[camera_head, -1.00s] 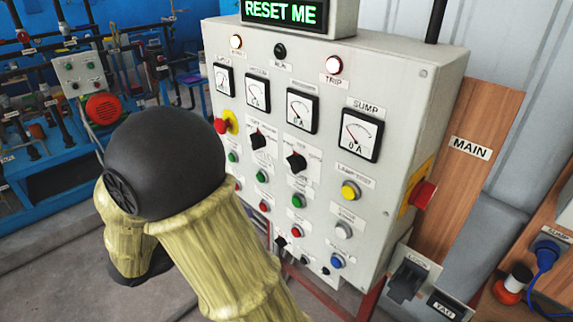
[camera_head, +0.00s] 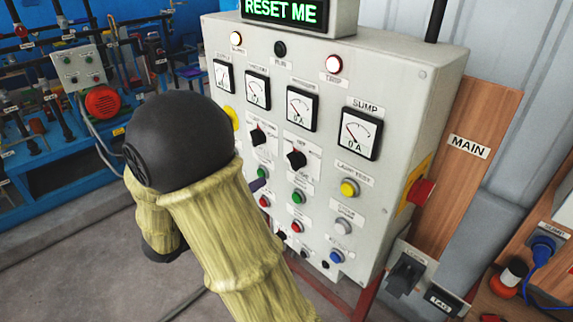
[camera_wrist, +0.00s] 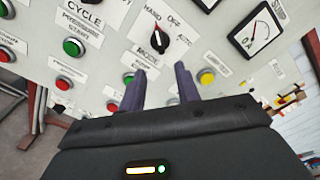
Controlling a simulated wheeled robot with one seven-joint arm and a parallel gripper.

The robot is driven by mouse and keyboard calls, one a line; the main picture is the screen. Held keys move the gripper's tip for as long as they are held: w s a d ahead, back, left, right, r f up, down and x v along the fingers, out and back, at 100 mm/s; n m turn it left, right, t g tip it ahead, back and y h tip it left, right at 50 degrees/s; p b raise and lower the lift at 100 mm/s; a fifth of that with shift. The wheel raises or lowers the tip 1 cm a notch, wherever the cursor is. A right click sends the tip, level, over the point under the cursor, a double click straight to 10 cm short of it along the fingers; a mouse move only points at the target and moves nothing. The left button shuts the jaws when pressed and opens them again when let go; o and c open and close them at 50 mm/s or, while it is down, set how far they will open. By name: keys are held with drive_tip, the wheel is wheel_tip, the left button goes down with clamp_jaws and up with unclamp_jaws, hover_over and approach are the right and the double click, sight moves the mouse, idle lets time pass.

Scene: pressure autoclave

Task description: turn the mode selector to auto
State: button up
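The mode selector (camera_wrist: 160,40) is a black knob with HAND, OFF and AUTO labels around its top and a MODE label below. It is the right one of two black knobs (camera_head: 297,158) on the grey panel in the head view. A red mark shows near its top in the wrist view; I cannot tell for sure which label it points at. My gripper (camera_wrist: 160,84) is open and empty, its two purple fingers apart just below the knob in the picture and not around it. In the head view my arm hides most of the gripper; only a purple fingertip shows.
Green, red, yellow and blue buttons surround the knobs, including a yellow lamp test button (camera_head: 349,188). A row of meters is above, with the SUMP meter (camera_head: 360,134) nearest. A lit RESET ME display (camera_head: 282,11) tops the panel.

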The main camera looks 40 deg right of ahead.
sight(291, 165)
drive_tip(key=d, duration=0.3)
drive_tip(key=d+p, duration=0.1)
drive_tip(key=d, duration=0.3)
drive_tip(key=w+d+p, duration=0.1)
drive_tip(key=d, duration=0.3)
drive_tip(key=shift+s, duration=0.1)
drive_tip(key=shift+c, duration=0.2)
clamp_jaws()
